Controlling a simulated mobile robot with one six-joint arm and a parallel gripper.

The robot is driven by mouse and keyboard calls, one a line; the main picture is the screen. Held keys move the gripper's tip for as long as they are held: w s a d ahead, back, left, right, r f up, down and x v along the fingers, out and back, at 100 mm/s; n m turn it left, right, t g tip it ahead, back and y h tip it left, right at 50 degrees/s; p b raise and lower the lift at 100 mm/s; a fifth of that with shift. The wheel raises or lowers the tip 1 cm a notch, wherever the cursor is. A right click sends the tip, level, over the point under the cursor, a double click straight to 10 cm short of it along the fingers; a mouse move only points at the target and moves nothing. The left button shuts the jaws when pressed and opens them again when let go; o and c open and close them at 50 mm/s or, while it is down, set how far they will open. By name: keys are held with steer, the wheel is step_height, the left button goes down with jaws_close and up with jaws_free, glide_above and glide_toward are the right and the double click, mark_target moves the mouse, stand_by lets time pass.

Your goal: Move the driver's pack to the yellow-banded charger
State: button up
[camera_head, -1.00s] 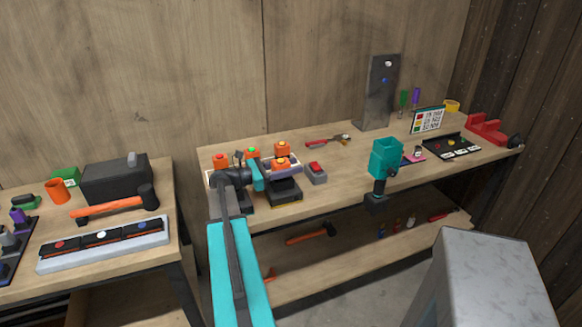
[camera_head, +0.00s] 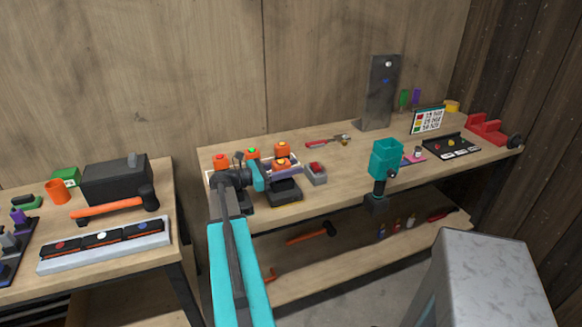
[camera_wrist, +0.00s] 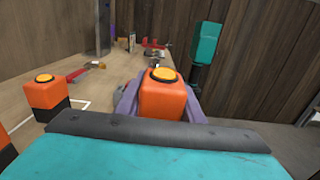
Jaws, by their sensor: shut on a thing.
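My gripper (camera_head: 282,168) is shut on an orange pack (camera_head: 283,162) with a yellow button on top. In the wrist view the purple jaws stand on both sides of this pack (camera_wrist: 163,98). A dark charger (camera_head: 286,190) with a yellow band along its front edge lies directly below the gripper. The jaws hide the pack's lower part, so I cannot tell whether it touches the charger. A teal driver (camera_head: 386,158) stands at the bench's front edge, to the right; it also shows in the wrist view (camera_wrist: 205,45).
Other orange packs stand close behind and left, with a yellow button (camera_head: 282,148), a green button (camera_head: 252,154) and a red button (camera_head: 220,162). A grey box with a red top (camera_head: 316,174) is just right of the charger. Red-handled pliers (camera_head: 322,142) lie behind.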

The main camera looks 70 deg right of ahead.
steer(key=shift+r+p, duration=0.4)
steer(key=shift+p, duration=0.15)
steer(key=shift+r, duration=0.1)
stand_by(0.4)
steer(key=shift+p, duration=0.65)
stand_by(1.4)
steer(key=shift+f, duration=0.55)
stand_by(0.6)
